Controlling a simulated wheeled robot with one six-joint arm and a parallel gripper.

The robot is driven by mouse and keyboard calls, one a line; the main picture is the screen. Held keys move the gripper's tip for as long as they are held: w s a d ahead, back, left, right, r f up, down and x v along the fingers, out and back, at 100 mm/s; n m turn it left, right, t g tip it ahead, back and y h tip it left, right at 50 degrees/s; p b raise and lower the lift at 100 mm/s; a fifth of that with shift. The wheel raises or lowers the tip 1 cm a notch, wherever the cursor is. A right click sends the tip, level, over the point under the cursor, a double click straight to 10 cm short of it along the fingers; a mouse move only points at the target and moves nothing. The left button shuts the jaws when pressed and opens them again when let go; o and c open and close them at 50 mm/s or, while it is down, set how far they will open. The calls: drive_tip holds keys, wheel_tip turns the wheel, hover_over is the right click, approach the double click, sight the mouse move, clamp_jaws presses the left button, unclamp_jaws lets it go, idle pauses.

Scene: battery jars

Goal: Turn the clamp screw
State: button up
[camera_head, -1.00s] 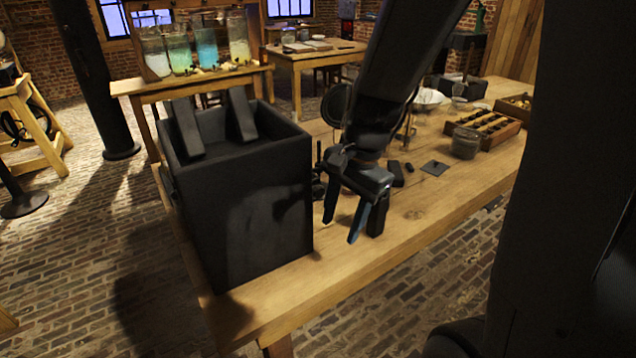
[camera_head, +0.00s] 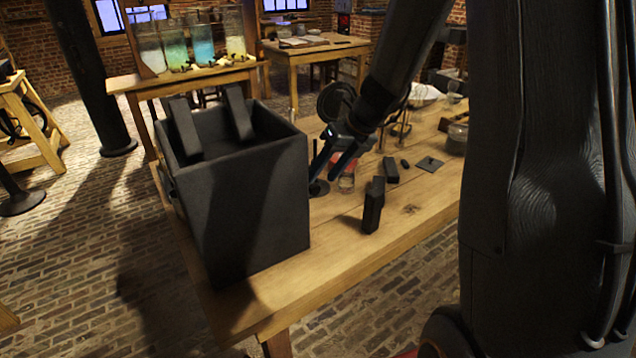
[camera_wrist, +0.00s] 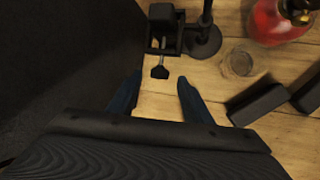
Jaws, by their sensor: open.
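The clamp screw (camera_wrist: 160,72) is a small dark thumb screw with a flat head, below a black clamp (camera_wrist: 163,35) at the top of the wrist view. My gripper (camera_wrist: 158,80) is open, its two blue-black fingers apart on either side of the screw's head in that picture. I cannot tell whether they are level with it, and no contact shows. In the head view my gripper (camera_head: 325,174) is beside the right wall of the dark box, and the clamp and screw cannot be made out there.
The tall dark box (camera_head: 255,215) stands close left of my gripper. A black stand base (camera_wrist: 203,42), a small glass (camera_wrist: 238,62), a red flask (camera_wrist: 275,22) and a dark block (camera_wrist: 256,103) lie to the right. An upright dark block (camera_head: 373,207) stands near the table's front edge.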

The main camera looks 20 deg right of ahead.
sight(315, 184)
drive_tip(key=shift+x, duration=2.15)
drive_tip(key=shift+c, duration=0.4)
drive_tip(key=c, duration=1)
drive_tip(key=shift+s+a+r+h+p, duration=0.2)
drive_tip(key=shift+h+p, duration=0.5)
drive_tip(key=shift+p, duration=0.55)
drive_tip(key=shift+a+f+n+t+h+p, duration=0.15)
drive_tip(key=shift+n+t+h+p, duration=0.2)
drive_tip(key=shift+h+p, duration=0.55)
drive_tip(key=o, duration=1.1)
